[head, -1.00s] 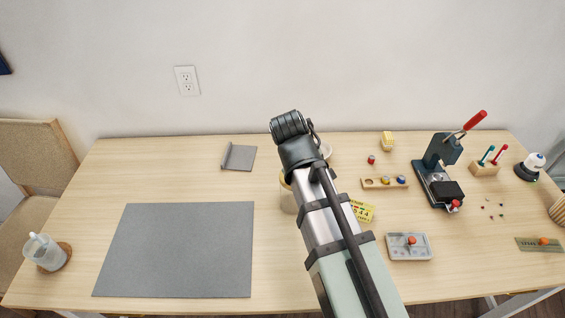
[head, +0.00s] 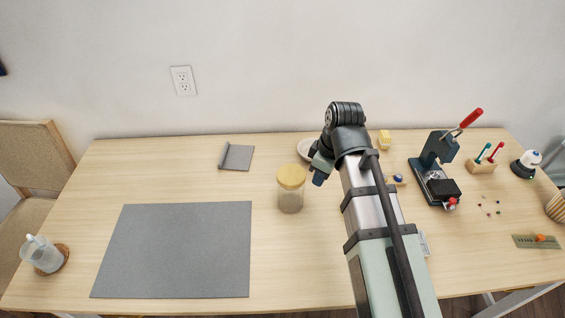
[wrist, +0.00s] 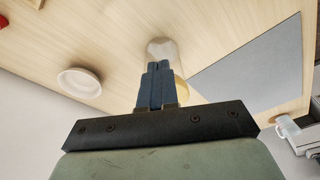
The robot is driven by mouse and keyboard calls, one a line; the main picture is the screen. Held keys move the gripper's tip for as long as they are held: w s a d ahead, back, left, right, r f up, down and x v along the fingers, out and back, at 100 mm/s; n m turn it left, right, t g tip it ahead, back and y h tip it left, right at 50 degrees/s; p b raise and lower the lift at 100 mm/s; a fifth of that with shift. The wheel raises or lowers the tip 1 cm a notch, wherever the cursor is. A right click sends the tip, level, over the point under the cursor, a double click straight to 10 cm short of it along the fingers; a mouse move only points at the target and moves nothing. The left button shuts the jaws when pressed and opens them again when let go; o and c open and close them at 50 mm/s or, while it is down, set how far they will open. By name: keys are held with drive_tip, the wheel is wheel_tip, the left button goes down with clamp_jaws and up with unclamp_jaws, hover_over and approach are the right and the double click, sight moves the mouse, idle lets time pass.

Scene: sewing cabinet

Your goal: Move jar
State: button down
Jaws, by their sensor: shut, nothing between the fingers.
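A clear jar (head: 290,199) with a wooden-looking lid stands upright on the table, left of my arm in the head view. In the wrist view the jar (wrist: 163,46) shows partly behind my fingers, with a bit of its lid at their right. My gripper (wrist: 154,66) is shut and empty, its dark blue fingers together. In the head view my gripper (head: 318,177) is to the right of the jar and apart from it.
A white bowl (head: 305,148) sits behind the jar. A grey mat (head: 172,250) lies to the left. A press (head: 436,170) with a red handle and small items stand at the right. Table between mat and jar is clear.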

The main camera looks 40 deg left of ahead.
sight(279, 171)
drive_tip(key=a, duration=0.4)
drive_tip(key=s+a, duration=0.1)
drive_tip(key=a, duration=0.2)
drive_tip(key=s+a, duration=0.1)
drive_tip(key=a, duration=0.3)
drive_tip(key=shift+s+a+f, duration=0.1)
drive_tip(key=shift+s+a, duration=0.05)
drive_tip(key=shift+a, duration=0.15)
drive_tip(key=shift+s+a+f, duration=0.1)
drive_tip(key=shift+a+f, duration=0.05)
drive_tip(key=shift+f, duration=0.65)
drive_tip(key=shift+s+d+f, duration=0.1)
drive_tip(key=shift+d, duration=0.15)
